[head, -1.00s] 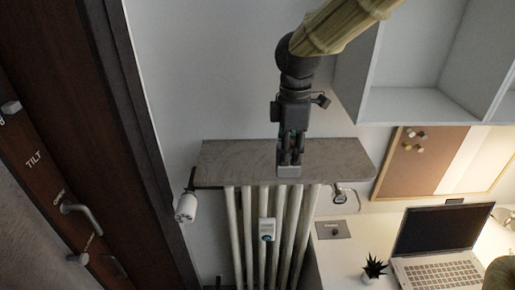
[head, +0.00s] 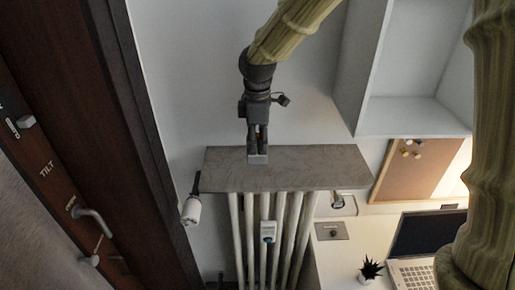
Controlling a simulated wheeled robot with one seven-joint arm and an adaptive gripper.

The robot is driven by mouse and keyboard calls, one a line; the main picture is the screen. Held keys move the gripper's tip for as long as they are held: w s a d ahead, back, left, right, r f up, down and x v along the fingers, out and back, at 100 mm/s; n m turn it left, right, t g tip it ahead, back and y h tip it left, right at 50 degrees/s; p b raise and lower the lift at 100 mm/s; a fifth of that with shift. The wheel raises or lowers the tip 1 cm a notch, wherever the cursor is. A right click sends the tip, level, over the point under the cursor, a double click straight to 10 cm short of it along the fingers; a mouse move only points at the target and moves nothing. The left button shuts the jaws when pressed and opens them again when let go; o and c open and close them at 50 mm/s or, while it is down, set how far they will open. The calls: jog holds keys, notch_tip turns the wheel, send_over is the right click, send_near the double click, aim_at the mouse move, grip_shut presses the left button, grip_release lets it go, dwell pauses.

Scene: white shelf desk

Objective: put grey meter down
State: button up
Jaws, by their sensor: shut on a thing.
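My gripper (head: 258,147) points down at the grey stone-like shelf (head: 315,172) above the radiator. It is shut on a small light grey block, the grey meter (head: 257,159). The meter shows just below the fingertips, in front of the shelf's back edge, left of its middle. I cannot tell whether the meter touches the shelf top or hangs above it. The fingers hide part of it.
The shelf top is bare on both sides. Below are the white radiator pipes (head: 283,235) with a small white-and-blue device (head: 267,232). A white valve (head: 191,209) hangs left, by the dark door (head: 95,120). A desk with a laptop (head: 428,235) and plant (head: 370,269) is right.

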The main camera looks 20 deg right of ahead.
aim_at(257, 150)
jog(key=shift+s+f+p, duration=0.1)
jog(key=shift+f+p, duration=0.5)
notch_tip(257, 150, down, 2)
jog(key=shift+f+p, duration=0.1)
jog(key=shift+p, duration=0.4)
jog(key=shift+f, duration=0.2)
jog(key=o, duration=1.1)
jog(key=shift+r, duration=0.3)
notch_tip(257, 150, up, 12)
jog(key=b, duration=0.5)
jog(key=shift+f, duration=0.1)
